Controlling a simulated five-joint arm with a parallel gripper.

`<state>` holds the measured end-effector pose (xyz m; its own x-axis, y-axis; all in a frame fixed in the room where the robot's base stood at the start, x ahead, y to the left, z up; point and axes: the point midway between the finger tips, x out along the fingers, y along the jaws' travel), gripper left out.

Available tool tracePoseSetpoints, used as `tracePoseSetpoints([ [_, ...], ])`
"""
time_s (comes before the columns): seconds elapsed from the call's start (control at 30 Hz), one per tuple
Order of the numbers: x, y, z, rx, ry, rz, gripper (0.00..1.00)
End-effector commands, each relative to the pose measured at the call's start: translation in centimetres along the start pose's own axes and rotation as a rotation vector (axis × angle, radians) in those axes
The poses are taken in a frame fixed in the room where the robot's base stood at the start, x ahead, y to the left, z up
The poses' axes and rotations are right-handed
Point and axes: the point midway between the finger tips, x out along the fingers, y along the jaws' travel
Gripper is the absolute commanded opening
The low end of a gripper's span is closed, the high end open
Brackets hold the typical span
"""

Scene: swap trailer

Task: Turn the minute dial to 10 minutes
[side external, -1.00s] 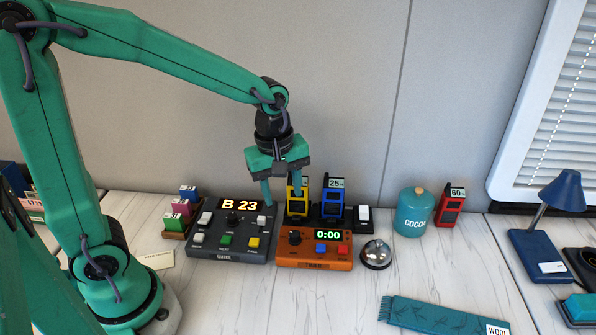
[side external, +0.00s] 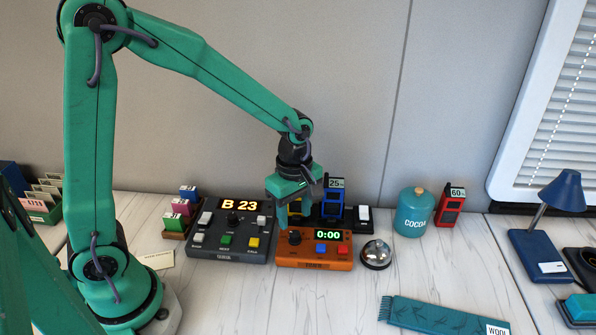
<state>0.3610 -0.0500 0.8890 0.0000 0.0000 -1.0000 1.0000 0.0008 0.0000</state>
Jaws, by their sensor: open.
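The orange timer box (side external: 315,262) sits on the white bench and its display (side external: 328,235) reads 0:00. Its black dial (side external: 295,238) is on the left of its face, with a blue and a red button to the right. I cannot read the dial's setting. My gripper (side external: 292,212) is open and empty, pointing down above the dial and apart from it. Its fingers are hard to make out against the yellow device (side external: 304,208) behind, which it partly hides.
The dark grey console (side external: 230,245) showing B 23 stands close on the timer's left. A silver bell (side external: 376,254) is just right of it. A blue device (side external: 333,203) stands behind. A teal cocoa jar (side external: 414,213) is further right. A teal wool scarf (side external: 440,312) lies in front.

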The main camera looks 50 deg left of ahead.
Motion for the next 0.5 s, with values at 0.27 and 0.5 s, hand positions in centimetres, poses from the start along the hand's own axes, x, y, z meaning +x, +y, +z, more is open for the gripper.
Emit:
tracePoseSetpoints([
  [0.27, 3.5, -0.1, 0.0, 0.001, 0.001, -0.004, 0.47],
  [0.5, 5.2, 0.0, 0.0, 0.001, 0.0, -0.001, 0.47],
])
